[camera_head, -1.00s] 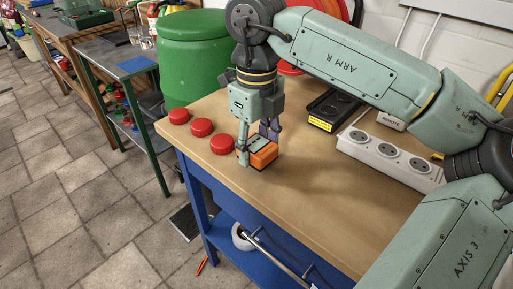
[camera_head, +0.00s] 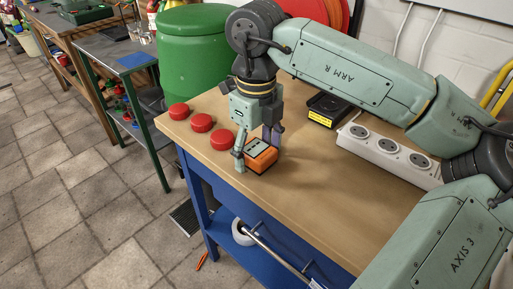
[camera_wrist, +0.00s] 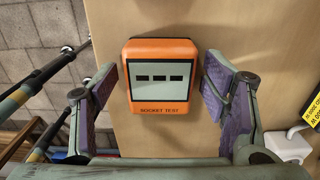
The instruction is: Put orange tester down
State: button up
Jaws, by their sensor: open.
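The orange tester (camera_head: 261,156) lies on the wooden bench top (camera_head: 300,200) near its front edge. In the wrist view the tester (camera_wrist: 160,122) shows its grey face with three dark windows and the label "SOCKET TEST". My gripper (camera_head: 256,157) is above and around it, with one finger on each side. In the wrist view my gripper (camera_wrist: 160,88) is open, with a gap between each purple pad and the tester's sides.
Several red round caps (camera_head: 201,123) sit along the bench's left end. A white socket strip (camera_head: 385,152) and a black box with a yellow label (camera_head: 325,108) stand behind and to the right. A green bin (camera_head: 195,60) stands beyond the bench. The front right of the bench is clear.

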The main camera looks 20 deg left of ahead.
aim_at(256, 148)
jog(key=shift+r+p, duration=0.35)
notch_tip(256, 148, up, 12)
jog(key=shift+f+b, duration=0.15)
jog(key=shift+b, duration=0.3)
